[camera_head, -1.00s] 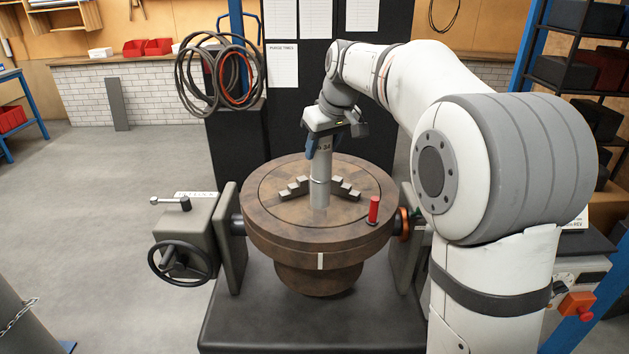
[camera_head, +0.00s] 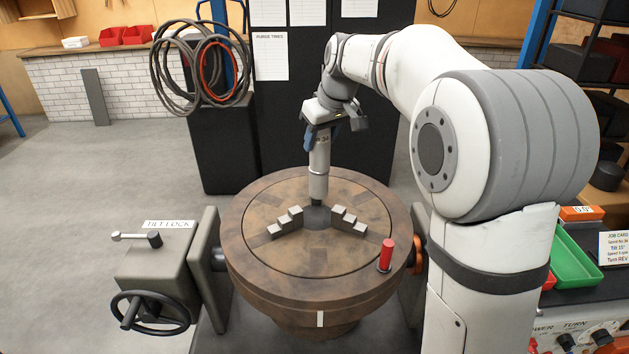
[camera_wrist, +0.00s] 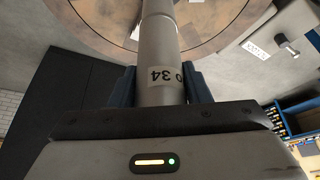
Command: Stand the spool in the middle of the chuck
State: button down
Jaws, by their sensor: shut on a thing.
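The spool (camera_head: 319,172) is a grey upright cylinder with a lighter ring and a "34" label. My gripper (camera_head: 318,140) is shut around its upper part. In the wrist view the blue fingers (camera_wrist: 161,88) press on both sides of the spool (camera_wrist: 160,50), beside the label. The chuck (camera_head: 300,258) is a round brown disc with stepped grey jaws (camera_head: 286,222) standing left and right of its middle. The spool's lower end is in line with the dark centre (camera_head: 316,215), which shows just below it. I cannot tell whether they touch. Anything behind the spool is hidden.
A red peg (camera_head: 386,255) stands at the chuck's right front rim. The tilt lock housing (camera_head: 160,258) with a handwheel (camera_head: 150,312) is at the left. A dark cabinet (camera_head: 228,140) with coiled hoses (camera_head: 203,70) stands behind. A green tray (camera_head: 572,260) is at the right.

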aim_at(318, 165)
jog(key=f, duration=0.3)
jog(key=shift+a+f, duration=0.1)
jog(key=shift+a, duration=0.2)
jog(key=shift+s+f, duration=0.1)
jog(key=shift+f, duration=1.8)
jog(key=c, duration=0.8)
grip_release()
jog(key=shift+f, duration=0.1)
jog(key=shift+o, duration=0.2)
jog(key=v, duration=1.2)
jog(key=s+d+f+m, duration=0.2)
jog(key=s+f, duration=0.3)
jog(key=s, duration=0.4)
jog(key=s+d+f+m+h, duration=0.1)
jog(key=s+d+f, duration=0.3)
jog(key=s, duration=0.5)
jog(key=s+d+f+m+g+h, duration=0.1)
jog(key=s+d+f+m, duration=0.2)
jog(key=s+f, duration=0.3)
jog(key=s, duration=0.4)
jog(key=shift+d+m, duration=0.3)
jog(key=shift+d, duration=0.05)
